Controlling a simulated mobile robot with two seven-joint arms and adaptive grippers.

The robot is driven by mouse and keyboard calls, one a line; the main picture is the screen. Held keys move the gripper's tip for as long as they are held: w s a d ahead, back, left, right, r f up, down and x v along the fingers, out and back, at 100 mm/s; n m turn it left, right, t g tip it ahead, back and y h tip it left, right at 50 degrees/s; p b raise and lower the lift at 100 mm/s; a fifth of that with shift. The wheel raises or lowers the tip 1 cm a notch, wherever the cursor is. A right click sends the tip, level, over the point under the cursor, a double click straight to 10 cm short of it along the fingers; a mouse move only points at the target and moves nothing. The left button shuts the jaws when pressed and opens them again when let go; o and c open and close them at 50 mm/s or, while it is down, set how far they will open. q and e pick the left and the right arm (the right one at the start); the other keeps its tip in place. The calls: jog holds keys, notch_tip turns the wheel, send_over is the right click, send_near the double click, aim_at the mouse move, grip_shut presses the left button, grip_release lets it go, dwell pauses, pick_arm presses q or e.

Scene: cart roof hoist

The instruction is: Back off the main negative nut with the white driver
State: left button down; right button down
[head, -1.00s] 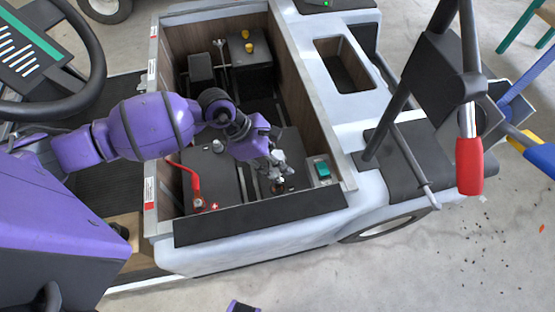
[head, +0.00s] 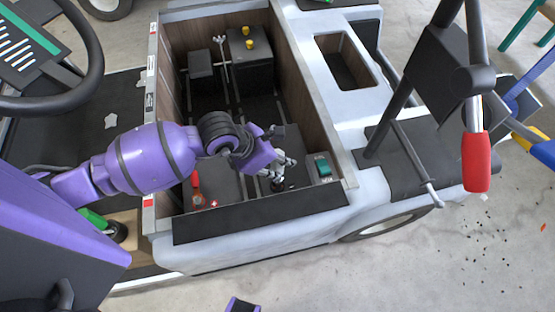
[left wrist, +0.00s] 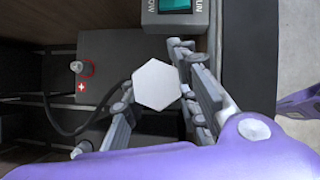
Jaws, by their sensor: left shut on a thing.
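In the left wrist view the white driver (left wrist: 157,85) shows end-on as a white hexagon between the two fingers. My left gripper (left wrist: 160,100) is shut on it. In the head view my left gripper (head: 280,172) points down into the near right part of the open cart bay, over a dark battery. The main negative nut is hidden beneath the driver and fingers, so I cannot tell whether the driver sits on it. A terminal with a red ring (left wrist: 85,68) and a plus mark stands left of the driver.
A teal rocker switch (head: 322,167) sits right beside the gripper. The bay's front ledge (head: 260,215) and wooden side wall are close. A black cable (left wrist: 62,128) curves left of the fingers. A red-gripped lever (head: 475,162) stands at the right, clear of the arm.

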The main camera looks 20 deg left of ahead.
pick_arm(q)
jog(key=n+y, duration=0.1)
jog(key=n, duration=0.2)
jog(key=shift+d+t, duration=0.15)
jog(key=shift+t, duration=0.25)
jog(key=shift+a+n+y, duration=0.2)
jog(key=shift+n+y, duration=0.3)
jog(key=shift+n, duration=0.1)
pick_arm(e)
jog(key=shift+s+f, duration=0.1)
pick_arm(q)
jog(key=shift+r, duration=0.1)
